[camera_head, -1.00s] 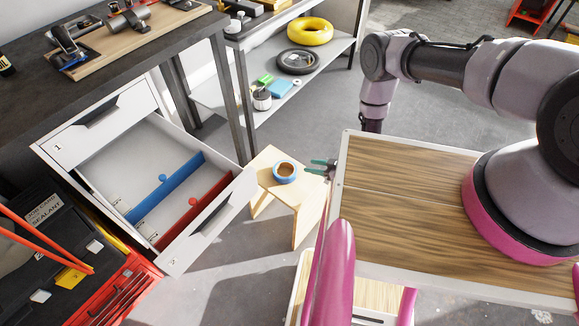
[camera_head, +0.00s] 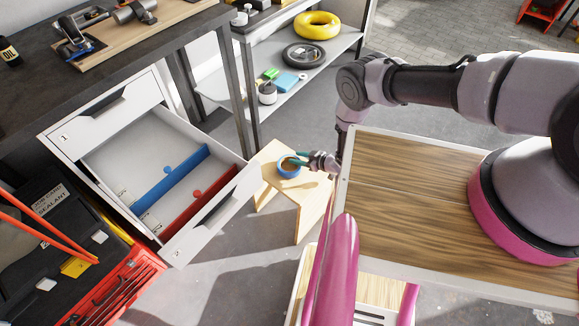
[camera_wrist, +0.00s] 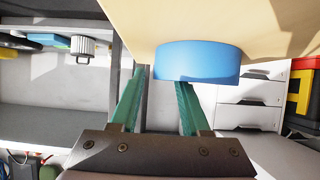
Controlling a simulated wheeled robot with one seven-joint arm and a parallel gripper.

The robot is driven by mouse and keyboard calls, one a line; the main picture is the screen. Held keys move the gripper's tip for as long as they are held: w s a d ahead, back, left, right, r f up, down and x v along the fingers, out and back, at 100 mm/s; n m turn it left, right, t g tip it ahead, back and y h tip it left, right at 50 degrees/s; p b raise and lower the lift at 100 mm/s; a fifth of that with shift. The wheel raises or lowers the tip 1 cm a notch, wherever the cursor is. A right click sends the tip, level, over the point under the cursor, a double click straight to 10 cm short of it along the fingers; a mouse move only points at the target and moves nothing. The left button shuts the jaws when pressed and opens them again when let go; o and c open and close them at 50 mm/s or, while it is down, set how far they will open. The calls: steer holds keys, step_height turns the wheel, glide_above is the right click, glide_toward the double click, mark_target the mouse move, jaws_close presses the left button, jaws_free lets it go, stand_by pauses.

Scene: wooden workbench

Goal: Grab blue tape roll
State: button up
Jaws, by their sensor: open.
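The blue tape roll (camera_head: 289,167) lies flat on a small light wooden stool (camera_head: 305,208) beside the open drawer. It also shows in the wrist view (camera_wrist: 198,62), where its side faces the camera. My gripper (camera_head: 297,160) is at the right edge of the roll in the head view. In the wrist view its two green fingers (camera_wrist: 158,85) are apart. One finger tip overlaps the lower edge of the roll, and the other lies to the left of it. Nothing is between the fingers that I can make out. Whether a finger touches the roll I cannot tell.
An open drawer (camera_head: 190,185) with blue and red dividers stands left of the stool. A metal shelf (camera_head: 335,48) with tyres and small items is behind it. A red toolbox (camera_head: 120,285) is at the lower left. Grey floor is free behind the stool.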

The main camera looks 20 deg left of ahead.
jaws_close()
stand_by(1.4)
